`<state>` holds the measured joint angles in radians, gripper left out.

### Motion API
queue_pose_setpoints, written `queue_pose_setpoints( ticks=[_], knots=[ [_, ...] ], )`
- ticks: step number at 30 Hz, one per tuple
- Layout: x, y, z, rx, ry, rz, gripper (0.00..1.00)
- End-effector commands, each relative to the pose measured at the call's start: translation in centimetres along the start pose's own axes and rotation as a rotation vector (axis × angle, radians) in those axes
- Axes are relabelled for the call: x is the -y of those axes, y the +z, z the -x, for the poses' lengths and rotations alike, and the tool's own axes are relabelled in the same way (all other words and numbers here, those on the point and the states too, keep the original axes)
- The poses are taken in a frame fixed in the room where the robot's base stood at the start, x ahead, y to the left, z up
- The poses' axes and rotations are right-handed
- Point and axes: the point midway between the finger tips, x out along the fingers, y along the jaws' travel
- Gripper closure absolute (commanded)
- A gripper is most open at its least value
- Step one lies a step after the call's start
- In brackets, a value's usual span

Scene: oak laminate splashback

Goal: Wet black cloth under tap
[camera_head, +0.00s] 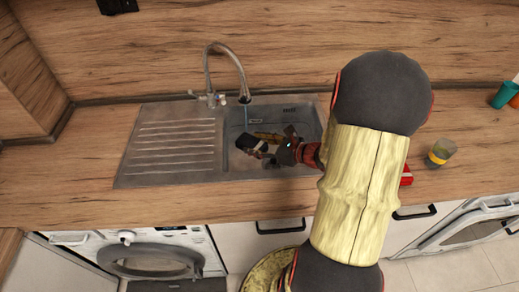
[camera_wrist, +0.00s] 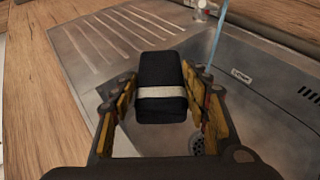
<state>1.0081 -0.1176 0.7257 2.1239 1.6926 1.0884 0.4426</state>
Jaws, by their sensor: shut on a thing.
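The black cloth (camera_wrist: 161,75) is a folded block with a pale band around it. My gripper (camera_wrist: 161,98) has its fingers on both sides of the cloth and is shut on it. In the head view, the cloth (camera_head: 247,142) is over the sink basin, below and near the tap spout. The tap (camera_head: 212,98) has a curved spout at the back of the sink. A thin bluish stream (camera_wrist: 216,38), which looks like running water, passes right of the cloth in the wrist view. I cannot tell whether it touches the cloth. My fingers partly hide the cloth's sides.
The grey sink's ribbed drainboard (camera_head: 165,150) is empty. A drain (camera_wrist: 197,145) shows in the basin. A yellow-grey cup (camera_head: 440,152) and a red thing (camera_head: 406,177) are on the counter at right. A teal cup (camera_head: 504,94) stands farther back.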

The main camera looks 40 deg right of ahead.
Motion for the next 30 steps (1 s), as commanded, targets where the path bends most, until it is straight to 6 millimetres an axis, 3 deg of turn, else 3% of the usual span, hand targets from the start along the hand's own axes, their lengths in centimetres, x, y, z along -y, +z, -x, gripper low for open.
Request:
queue_pose_setpoints(
  ticks=[8,30],
  knots=[
    [0.5,-0.8,0.6,0.000,-0.001,0.001,0.79],
    [5.2,-0.4,-3.8,0.000,-0.001,0.001,0.79]
  ],
)
